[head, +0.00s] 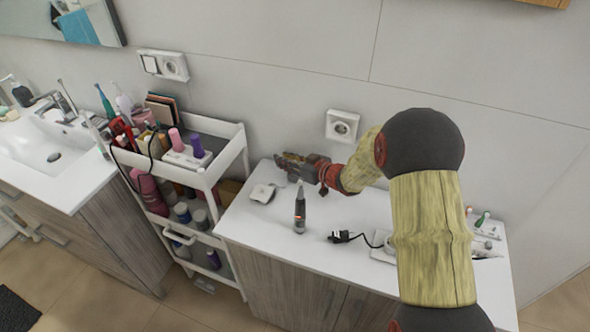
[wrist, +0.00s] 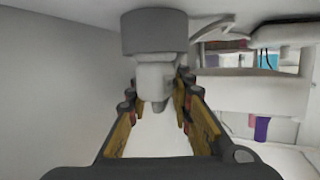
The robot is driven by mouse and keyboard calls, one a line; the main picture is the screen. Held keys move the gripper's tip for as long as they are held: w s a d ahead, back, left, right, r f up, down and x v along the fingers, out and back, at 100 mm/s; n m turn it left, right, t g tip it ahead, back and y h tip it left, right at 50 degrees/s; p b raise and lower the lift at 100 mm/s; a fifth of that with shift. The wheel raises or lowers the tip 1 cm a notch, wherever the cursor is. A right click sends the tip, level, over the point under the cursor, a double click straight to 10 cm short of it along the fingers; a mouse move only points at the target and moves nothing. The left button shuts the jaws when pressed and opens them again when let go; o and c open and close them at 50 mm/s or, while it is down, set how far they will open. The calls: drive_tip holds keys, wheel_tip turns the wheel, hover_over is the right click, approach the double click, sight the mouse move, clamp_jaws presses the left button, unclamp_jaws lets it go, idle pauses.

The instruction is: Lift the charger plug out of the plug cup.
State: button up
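My gripper (head: 290,161) is low over the left end of the white counter, beside the wall, pointing left. In the wrist view its two fingers (wrist: 156,102) stand on either side of a pale grey body (wrist: 155,77), which looks like the charger plug. Its wide end meets a dark grey round piece (wrist: 154,32), probably the plug cup, close to the counter. The finger tips are very near the pale body's sides; I cannot tell whether they touch it. In the head view the fingers hide most of this spot.
A dark trimmer (head: 299,212) stands on the counter, near a small white item (head: 262,193). A black plug with a cable (head: 343,237) lies to the right. A crowded white cart (head: 228,151) stands left of the counter. A wall socket (head: 342,126) is behind.

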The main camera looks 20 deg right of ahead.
clamp_jaws()
